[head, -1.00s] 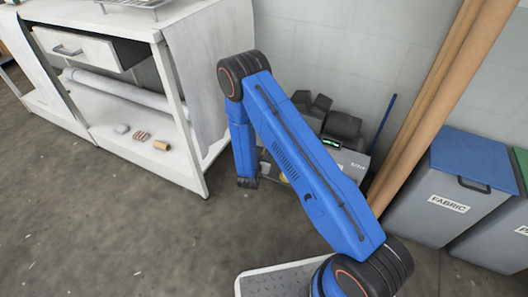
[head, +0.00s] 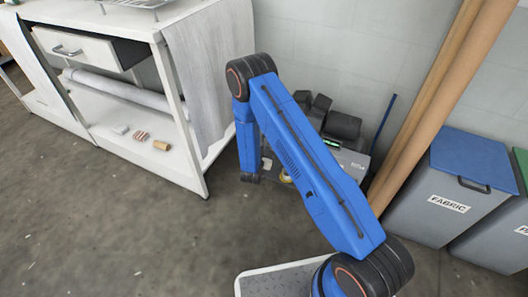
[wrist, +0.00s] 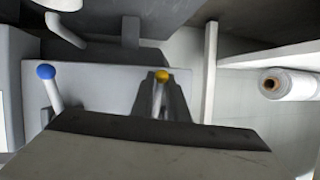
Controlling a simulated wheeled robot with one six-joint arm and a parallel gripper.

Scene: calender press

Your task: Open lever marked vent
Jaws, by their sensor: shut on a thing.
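In the wrist view, a lever with a yellow knob (wrist: 161,76) stands upright against a pale panel. My gripper (wrist: 160,98) has its dark fingers on both sides of this lever's stem, just below the knob, and is shut on it. A lever with a blue knob (wrist: 46,72) stands apart to the left, and a pale-knobbed lever (wrist: 62,4) shows at the top left. I can read no vent marking. In the head view, the grey press (head: 340,155) with black rollers and a green display is partly hidden by my blue arm.
A white table (head: 140,35) with a drawer stands left of the press. Brown tubes (head: 440,95) lean at the right beside a blue-lidded fabric bin (head: 466,195). In the wrist view, a white roll (wrist: 292,84) lies to the right. The floor at front left is clear.

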